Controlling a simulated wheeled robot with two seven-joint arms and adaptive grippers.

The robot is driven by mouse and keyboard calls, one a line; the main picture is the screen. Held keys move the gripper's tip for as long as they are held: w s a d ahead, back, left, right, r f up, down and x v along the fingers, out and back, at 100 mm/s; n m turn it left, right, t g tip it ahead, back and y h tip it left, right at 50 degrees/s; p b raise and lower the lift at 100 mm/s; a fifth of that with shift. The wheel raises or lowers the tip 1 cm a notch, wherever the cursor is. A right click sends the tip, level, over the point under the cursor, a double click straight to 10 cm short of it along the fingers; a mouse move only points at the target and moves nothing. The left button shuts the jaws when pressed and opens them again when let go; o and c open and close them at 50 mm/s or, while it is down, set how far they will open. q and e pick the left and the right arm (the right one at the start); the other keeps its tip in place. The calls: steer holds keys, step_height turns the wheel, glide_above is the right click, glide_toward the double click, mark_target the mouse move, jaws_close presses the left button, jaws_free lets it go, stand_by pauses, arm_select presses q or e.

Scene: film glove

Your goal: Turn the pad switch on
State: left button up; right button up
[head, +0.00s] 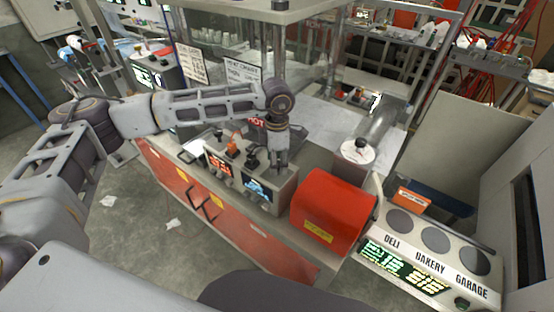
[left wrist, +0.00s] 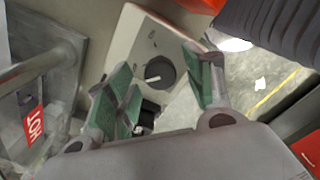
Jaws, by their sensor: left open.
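A dark round knob with a white pointer line (left wrist: 166,79) sits on a pale panel in the left wrist view. I take it as the pad switch, though I cannot read a label on it. My left gripper (left wrist: 158,66) is open, its green-padded fingers on either side of the knob in the picture; I cannot tell whether they touch it. In the head view the left gripper (head: 281,160) points down at the right end of a control box (head: 282,193) with red and blue displays. The gripper and arm hide the knob there. My right gripper is out of view.
A red rounded cover (head: 330,208) stands close to the right of the control box. Small black and orange controls (head: 232,147) stand on the box's left part. A red HOT label (left wrist: 32,125) and a metal rail lie left of the gripper.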

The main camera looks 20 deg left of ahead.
arm_select(q)
steer(key=shift+f, duration=0.2)
steer(key=c, duration=1)
steer(key=shift+c, duration=0.2)
